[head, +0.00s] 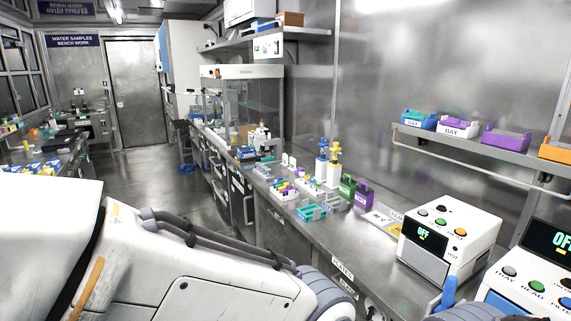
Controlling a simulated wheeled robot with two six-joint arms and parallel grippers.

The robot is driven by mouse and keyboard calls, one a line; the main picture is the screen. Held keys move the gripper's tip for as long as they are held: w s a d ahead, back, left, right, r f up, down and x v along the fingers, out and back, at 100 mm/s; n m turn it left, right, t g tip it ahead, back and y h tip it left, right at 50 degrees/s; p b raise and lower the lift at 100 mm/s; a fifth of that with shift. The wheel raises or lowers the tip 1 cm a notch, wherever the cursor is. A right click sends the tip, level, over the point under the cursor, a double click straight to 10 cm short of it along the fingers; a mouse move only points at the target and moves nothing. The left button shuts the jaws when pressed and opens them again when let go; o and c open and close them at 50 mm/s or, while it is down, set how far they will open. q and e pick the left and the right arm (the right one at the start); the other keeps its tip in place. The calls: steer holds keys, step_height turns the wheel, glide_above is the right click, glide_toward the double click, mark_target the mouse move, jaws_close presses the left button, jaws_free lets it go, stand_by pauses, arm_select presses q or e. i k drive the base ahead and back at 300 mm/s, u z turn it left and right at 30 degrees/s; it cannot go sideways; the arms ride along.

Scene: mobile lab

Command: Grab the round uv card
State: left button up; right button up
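I cannot make out a round UV card in the head view. A flat pale and yellow item (383,221) lies on the bench (330,238) left of a white instrument, too small to identify. A large white link of my own arm crosses the lower left and hides part of the floor and bench front. Neither gripper's fingertips show, so I cannot see whether they hold anything.
Two white instruments with OFF displays stand at right, one nearer the middle (450,238) and one at the edge (535,270). Green (347,187) and purple (363,195) holders and teal racks (311,212) occupy the bench. A wall shelf (470,150) carries coloured trays. The aisle floor (165,180) is clear.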

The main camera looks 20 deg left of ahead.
mark_target(284, 158)
steer(key=u, duration=1.3)
steer(key=i, duration=5.4)
steer(key=z, duration=3.15)
